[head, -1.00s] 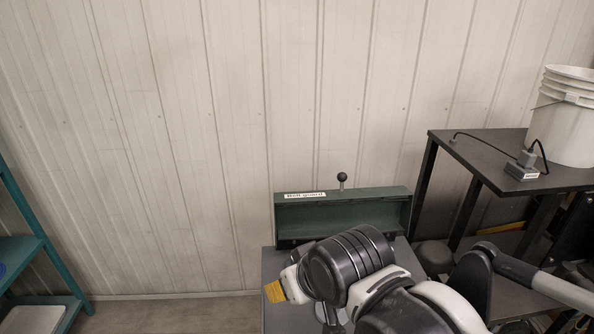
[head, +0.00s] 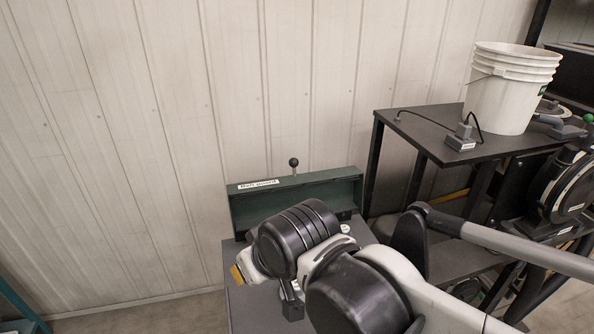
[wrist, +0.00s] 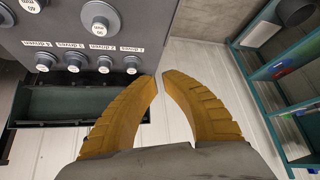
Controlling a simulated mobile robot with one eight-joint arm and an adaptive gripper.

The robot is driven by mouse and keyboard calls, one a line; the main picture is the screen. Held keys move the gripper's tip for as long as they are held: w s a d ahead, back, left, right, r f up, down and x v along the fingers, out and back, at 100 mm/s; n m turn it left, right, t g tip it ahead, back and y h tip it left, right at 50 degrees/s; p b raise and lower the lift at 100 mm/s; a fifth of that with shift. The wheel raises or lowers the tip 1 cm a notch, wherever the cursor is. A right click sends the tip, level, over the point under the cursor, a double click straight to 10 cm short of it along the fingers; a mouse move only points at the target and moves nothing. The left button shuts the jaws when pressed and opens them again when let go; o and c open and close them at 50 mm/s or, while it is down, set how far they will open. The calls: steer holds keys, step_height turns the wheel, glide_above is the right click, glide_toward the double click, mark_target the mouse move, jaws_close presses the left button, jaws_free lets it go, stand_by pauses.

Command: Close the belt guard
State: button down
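The belt guard (head: 305,190) is a shallow green box-like cover with a "Belt guard" label and a black ball knob (head: 293,162) on its top edge. It stands upright, open, at the back of a grey cabinet (head: 245,318). In the wrist view the guard (wrist: 65,103) lies left of my fingers, and its knob is not clearly visible. My gripper (wrist: 157,80) has two yellow fingers with a narrow gap between the tips and nothing between them. In the head view only a yellow finger part shows, in front and left of the guard; my arm hides much of the cabinet top.
Round grey knobs with labels (wrist: 103,65) sit on the grey cabinet face in the wrist view. A dark table (head: 425,138) with a white bucket (head: 508,95) and a plug stands right. A teal shelf (wrist: 275,95) shows at right in the wrist view.

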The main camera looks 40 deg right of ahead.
steer(key=w+d+r+m+h+p, duration=0.1)
steer(key=w+d+r+m+p, duration=0.1)
steer(key=w+d+r+p, duration=0.7)
steer(key=shift+m+h, duration=0.5)
steer(key=shift+m, duration=0.1)
steer(key=w+d+r+p, duration=0.1)
steer(key=w+d, duration=0.3)
steer(key=d, duration=0.2)
steer(key=w+d+r+p, duration=0.1)
steer(key=w+d+p, duration=0.1)
steer(key=w+d, duration=0.2)
steer(key=w+d+r+p, duration=0.1)
steer(key=w+d+p, duration=0.1)
steer(key=w+d, duration=0.3)
steer(key=shift+w+d, duration=0.1)
steer(key=shift+d, duration=1.55)
steer(key=shift+w+d+f, duration=0.1)
steer(key=shift+d+f, duration=0.1)
step_height(320, 180, down, 8)
steer(key=w+b, duration=0.2)
steer(key=shift+d+r, duration=0.15)
steer(key=shift+s, duration=0.25)
